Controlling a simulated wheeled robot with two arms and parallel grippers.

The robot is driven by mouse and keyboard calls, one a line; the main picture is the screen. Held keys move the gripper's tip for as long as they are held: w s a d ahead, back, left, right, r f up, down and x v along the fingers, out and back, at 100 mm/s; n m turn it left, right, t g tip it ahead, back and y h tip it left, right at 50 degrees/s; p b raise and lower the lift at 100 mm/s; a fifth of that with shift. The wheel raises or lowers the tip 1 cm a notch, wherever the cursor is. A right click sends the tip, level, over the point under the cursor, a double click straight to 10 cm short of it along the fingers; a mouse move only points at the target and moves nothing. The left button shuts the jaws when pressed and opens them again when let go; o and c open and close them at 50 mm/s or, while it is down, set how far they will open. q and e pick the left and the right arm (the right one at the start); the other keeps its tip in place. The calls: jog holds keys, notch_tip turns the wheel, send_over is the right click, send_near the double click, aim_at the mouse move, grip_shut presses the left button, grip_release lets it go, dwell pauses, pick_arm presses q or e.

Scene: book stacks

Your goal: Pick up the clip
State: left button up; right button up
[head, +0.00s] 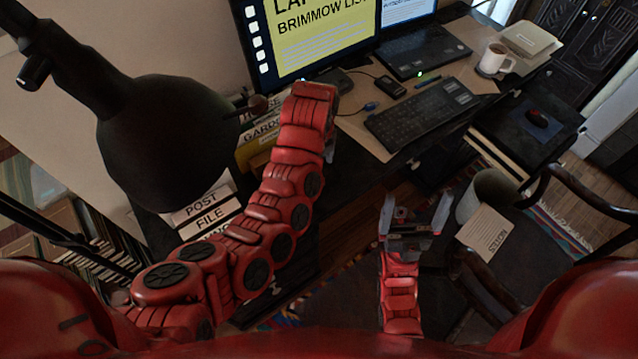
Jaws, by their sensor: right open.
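I cannot make out a clip for certain. A small blue item (370,106) lies on the desk left of the keyboard, too small to identify. My right gripper (416,208) is open and empty, its two fingers spread, in front of the desk edge and apart from the blue item. My left arm rises from the left to the desk edge. Its gripper (329,152) shows only as a grey sliver below the wrist, mostly hidden by the arm, so I cannot see its jaws.
The desk holds a monitor (310,35), a laptop (425,52), a keyboard (422,112), a mouse (389,86) and a white mug (495,59). A black lamp (165,130) looms at left. A grey cylindrical container (490,192), a notes card (487,236) and a chair (590,198) are at right.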

pick_arm(q)
notch_tip(320, 180, down, 2)
jog(key=shift+s+f, duration=0.1)
jog(key=shift+f, duration=0.1)
jog(key=shift+f+p, duration=0.35)
jog(key=shift+f, duration=0.65)
jog(key=shift+f+p, duration=0.5)
notch_tip(320, 180, down, 3)
jog(key=shift+r+p, duration=0.1)
jog(key=shift+p, duration=0.35)
jog(key=shift+d+f, duration=0.1)
jog(key=shift+f, duration=0.65)
grip_shut()
